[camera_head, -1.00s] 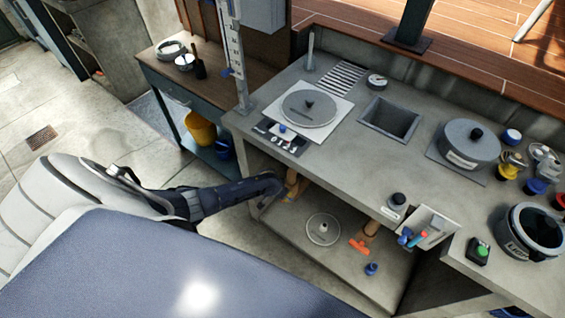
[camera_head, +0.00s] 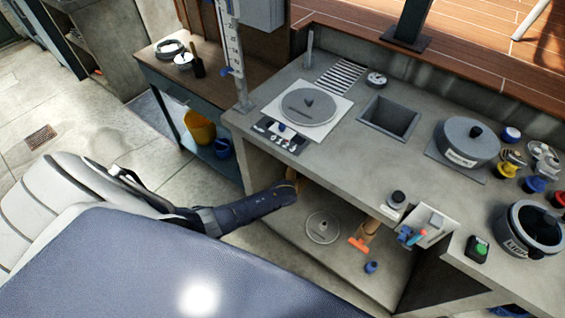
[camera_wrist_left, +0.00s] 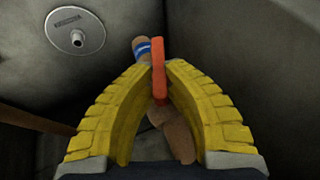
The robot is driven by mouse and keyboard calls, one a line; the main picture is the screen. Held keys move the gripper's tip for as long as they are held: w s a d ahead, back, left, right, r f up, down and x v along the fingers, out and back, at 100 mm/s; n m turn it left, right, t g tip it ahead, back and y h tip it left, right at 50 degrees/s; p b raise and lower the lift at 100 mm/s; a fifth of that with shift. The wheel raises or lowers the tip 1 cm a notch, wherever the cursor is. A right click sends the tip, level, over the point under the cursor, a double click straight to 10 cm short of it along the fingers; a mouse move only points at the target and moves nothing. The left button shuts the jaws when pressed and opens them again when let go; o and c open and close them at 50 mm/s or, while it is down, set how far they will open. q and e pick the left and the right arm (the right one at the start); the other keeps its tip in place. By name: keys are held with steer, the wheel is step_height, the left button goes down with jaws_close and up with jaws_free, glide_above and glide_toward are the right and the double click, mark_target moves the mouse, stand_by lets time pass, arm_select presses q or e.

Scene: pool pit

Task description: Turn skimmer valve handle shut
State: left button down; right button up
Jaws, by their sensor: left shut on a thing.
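My left gripper (camera_wrist_left: 160,75) has yellow ribbed fingers closed around an orange-red handle (camera_wrist_left: 158,68) in the left wrist view. The handle stands on a tan pipe (camera_wrist_left: 178,132) with a blue band (camera_wrist_left: 142,47) at its far side. In the head view my left arm reaches into the open space under the counter, and its dark end covers the handle and most of this pipe (camera_head: 296,176). A second tan pipe with an orange handle (camera_head: 358,246) is farther right under the counter, apart from my gripper. My right gripper is not in view.
A round pale plate (camera_head: 323,228) lies on the lower surface, right of my gripper; it also shows in the left wrist view (camera_wrist_left: 75,30). A small blue knob (camera_head: 371,267) is nearby. The grey counter (camera_head: 345,150) overhangs this space.

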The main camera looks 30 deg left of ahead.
arm_select(q)
steer(key=shift+d+f+m+y, duration=0.1)
steer(key=shift+d+m+y, duration=0.1)
steer(key=shift+y, duration=0.45)
steer(key=shift+d+f+m+y, duration=0.1)
steer(key=shift+d+y, duration=0.05)
steer(key=shift+y, duration=0.5)
steer(key=c, duration=1.4)
jaws_free()
steer(key=v, duration=1.2)
steer(key=shift+s+d+f, duration=0.2)
steer(key=shift+s, duration=0.05)
steer(key=shift+c, duration=0.2)
